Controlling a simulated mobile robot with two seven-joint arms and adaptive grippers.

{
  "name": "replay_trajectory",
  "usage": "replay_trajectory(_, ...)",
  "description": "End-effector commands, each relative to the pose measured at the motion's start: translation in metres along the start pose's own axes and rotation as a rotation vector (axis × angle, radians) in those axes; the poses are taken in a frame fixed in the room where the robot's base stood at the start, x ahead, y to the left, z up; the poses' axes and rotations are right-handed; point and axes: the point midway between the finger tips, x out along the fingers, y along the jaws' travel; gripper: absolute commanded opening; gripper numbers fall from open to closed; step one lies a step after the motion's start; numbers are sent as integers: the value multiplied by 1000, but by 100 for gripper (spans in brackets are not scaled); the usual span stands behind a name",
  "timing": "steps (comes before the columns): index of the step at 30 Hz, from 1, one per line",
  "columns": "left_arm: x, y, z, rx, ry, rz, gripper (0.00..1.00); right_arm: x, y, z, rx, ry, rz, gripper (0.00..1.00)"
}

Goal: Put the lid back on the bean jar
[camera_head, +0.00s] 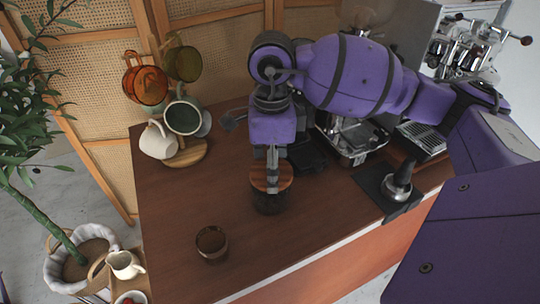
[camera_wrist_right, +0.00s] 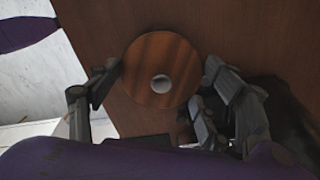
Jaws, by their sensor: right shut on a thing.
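The bean jar (camera_head: 268,204) is a dark glass jar standing on the brown counter. The round wooden lid (camera_head: 260,177) is directly over its mouth; I cannot tell whether it rests on the rim or is slightly above it. My right gripper (camera_head: 272,172) reaches down from above and is shut on the lid. The lid hides the jar there. My left gripper is not in view.
A small brown glass (camera_head: 211,243) stands left of the jar, near the front. A mug tree (camera_head: 182,153) with several cups is at the back left. A tamper (camera_head: 398,183) on a dark mat (camera_head: 372,181) is to the right. Counter between glass and mug tree is clear.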

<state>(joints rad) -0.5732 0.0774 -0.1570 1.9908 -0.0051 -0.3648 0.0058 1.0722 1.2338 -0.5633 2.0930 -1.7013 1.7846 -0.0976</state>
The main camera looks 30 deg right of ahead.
Motion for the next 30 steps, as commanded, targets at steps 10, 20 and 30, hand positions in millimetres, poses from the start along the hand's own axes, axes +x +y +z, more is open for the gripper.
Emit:
replay_trajectory(10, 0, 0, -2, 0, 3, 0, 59, 0, 0, 0, 0, 0, 0, 47)
replay_trajectory(20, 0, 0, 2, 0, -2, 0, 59, 3, 0, 0, 0, 0, 0, 47)
replay_trajectory(30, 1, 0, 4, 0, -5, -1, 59, 3, 0, 0, 0, 0, 0, 47)
